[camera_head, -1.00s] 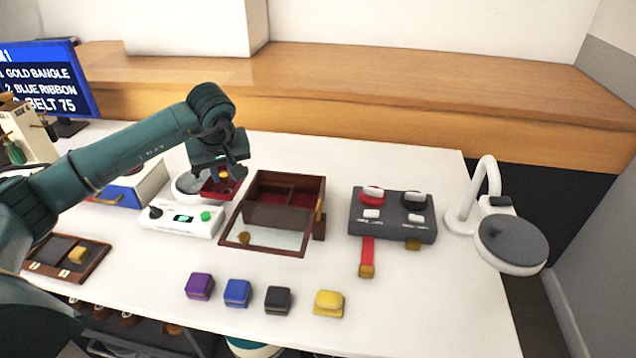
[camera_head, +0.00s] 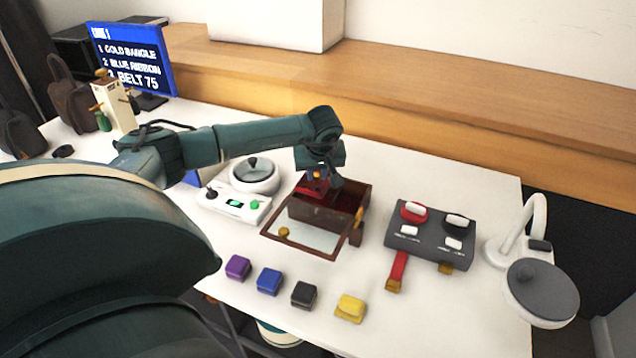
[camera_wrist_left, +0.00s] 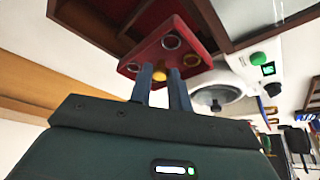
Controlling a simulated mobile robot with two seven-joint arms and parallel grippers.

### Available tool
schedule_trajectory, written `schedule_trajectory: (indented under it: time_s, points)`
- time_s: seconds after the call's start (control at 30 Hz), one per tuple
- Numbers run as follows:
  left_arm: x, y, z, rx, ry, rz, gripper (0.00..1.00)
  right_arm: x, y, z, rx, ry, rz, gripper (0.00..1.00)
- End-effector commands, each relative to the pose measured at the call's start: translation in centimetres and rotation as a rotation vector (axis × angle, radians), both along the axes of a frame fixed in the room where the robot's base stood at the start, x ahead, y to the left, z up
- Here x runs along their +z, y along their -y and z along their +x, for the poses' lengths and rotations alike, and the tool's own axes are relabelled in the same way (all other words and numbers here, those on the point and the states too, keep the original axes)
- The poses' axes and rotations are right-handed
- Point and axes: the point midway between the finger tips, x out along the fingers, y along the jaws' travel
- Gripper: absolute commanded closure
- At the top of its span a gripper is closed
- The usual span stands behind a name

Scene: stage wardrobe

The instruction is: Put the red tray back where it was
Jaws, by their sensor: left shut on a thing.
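The red tray (camera_head: 309,188) is at the back left of the dark wooden box (camera_head: 327,216). In the left wrist view the red tray (camera_wrist_left: 152,53) is tilted in the picture and shows several ring-shaped marks on its face. My left gripper (camera_head: 323,177) is shut on the tray's gold knob (camera_wrist_left: 160,74). The tray overlaps the box's left edge in the head view; I cannot tell whether it is inside or just above it. The box is open, with a red inside and its glass-panelled lid (camera_head: 303,241) toward the front. My right gripper is not in view.
A white device with a round pan (camera_head: 254,176) stands just left of the box. A dark grey switch panel (camera_head: 431,232) and a white lamp (camera_head: 541,291) are at the right. Purple, blue, black and yellow blocks (camera_head: 304,294) line the front. White table is free between.

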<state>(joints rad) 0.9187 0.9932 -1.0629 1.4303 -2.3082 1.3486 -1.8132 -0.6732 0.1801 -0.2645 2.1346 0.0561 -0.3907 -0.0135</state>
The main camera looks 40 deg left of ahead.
Motion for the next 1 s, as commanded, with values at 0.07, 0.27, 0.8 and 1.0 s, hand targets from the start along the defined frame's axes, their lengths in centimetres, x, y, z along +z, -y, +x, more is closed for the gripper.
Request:
schedule_trajectory:
  time_s: [0.07,0.27,0.8,1.0]
  points:
    - [-1.0,0.0,-0.1,0.001,-0.004,0.001,1.0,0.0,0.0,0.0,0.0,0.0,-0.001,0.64]
    - [-3.4,0.0,-0.1,0.0,-0.003,0.0,1.0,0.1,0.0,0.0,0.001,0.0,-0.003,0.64]
    - [-4.5,0.0,-0.1,0.0,-0.002,0.001,1.0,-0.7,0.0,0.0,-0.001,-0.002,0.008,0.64]
    - [-4.6,0.0,-0.1,0.0,-0.002,0.001,0.72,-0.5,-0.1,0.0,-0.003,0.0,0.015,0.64]
